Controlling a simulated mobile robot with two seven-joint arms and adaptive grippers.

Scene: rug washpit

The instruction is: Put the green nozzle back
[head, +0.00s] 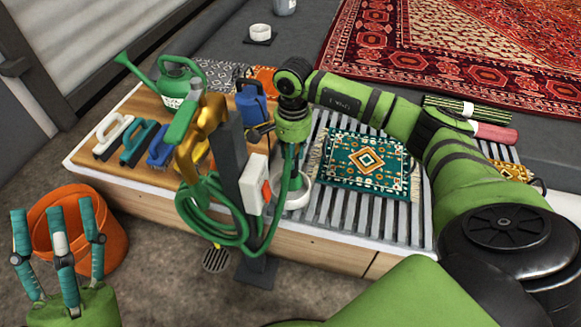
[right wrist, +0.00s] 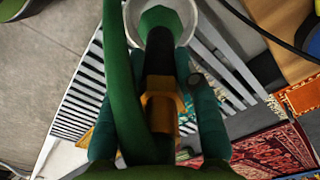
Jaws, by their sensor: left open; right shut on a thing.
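My right gripper (head: 298,178) is shut on the green nozzle, fingers pointing down over the white round holder (head: 299,200) at the grating's left end. In the right wrist view, the nozzle (right wrist: 160,67) has a green tip, black body and yellow collar between my teal fingers (right wrist: 168,85). Its tip overlaps the opening of the white holder (right wrist: 133,12); I cannot tell how deep it is. The green hose (right wrist: 120,75) runs beside the nozzle. In the head view, the hose coil (head: 205,222) hangs on a grey post. My left gripper (head: 60,235) is open and empty at lower left.
The grey post (head: 232,165) with a brass-coloured tap (head: 207,118) stands before the bench, left of my right gripper. A small green rug (head: 367,160) lies on the grating.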

